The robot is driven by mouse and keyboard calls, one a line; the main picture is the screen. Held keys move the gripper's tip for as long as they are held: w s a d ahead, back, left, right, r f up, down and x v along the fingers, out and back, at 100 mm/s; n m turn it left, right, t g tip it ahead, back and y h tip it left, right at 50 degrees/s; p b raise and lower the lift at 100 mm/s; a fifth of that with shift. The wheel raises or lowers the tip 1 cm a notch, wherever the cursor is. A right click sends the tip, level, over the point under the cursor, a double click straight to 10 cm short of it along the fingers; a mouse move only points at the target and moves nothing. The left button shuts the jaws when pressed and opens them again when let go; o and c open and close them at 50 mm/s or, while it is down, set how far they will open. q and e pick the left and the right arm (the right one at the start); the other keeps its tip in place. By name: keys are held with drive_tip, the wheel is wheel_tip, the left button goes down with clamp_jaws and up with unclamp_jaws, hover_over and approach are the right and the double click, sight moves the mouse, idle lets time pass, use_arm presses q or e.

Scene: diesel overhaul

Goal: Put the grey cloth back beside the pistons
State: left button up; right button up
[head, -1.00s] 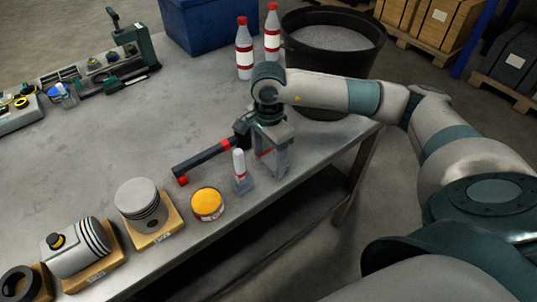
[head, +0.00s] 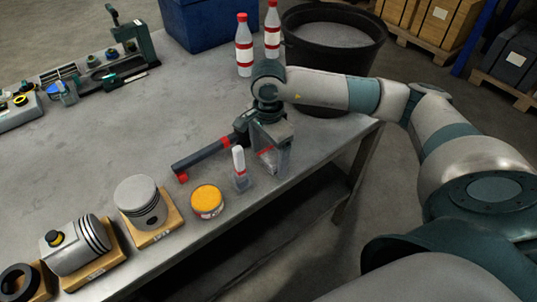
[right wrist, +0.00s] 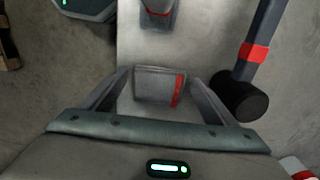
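A small grey folded piece with a red stripe, which looks like the grey cloth (right wrist: 158,86), shows between my right gripper's fingers in the right wrist view. In the head view it is mostly hidden behind the gripper, with its red edge visible. My right gripper (head: 268,160) points down near the table's front edge. Its fingers are wide apart, one on each side of the cloth; firm contact is not clear. One piston (head: 137,197) stands upright on a wooden block, and another piston (head: 76,247) lies on a block at the front left. My left gripper is out of view.
Two red-capped bottles (head: 244,45) and a black bucket (head: 330,40) are farther back. The middle table is clear.

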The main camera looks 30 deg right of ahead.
sight(268, 158)
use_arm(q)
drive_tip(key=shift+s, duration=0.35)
use_arm(e)
drive_tip(key=shift+r, duration=0.25)
wheel_tip(268, 158, up, 2)
drive_tip(key=shift+w+r, duration=0.1)
wheel_tip(268, 158, up, 5)
drive_tip(key=shift+f+b, duration=0.1)
drive_tip(key=shift+b, duration=0.7)
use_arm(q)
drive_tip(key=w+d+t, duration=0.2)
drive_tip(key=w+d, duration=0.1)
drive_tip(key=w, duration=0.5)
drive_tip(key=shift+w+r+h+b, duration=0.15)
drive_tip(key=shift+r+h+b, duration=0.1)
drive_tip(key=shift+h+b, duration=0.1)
use_arm(e)
wheel_tip(268, 158, up, 5)
drive_tip(key=shift+f, duration=0.1)
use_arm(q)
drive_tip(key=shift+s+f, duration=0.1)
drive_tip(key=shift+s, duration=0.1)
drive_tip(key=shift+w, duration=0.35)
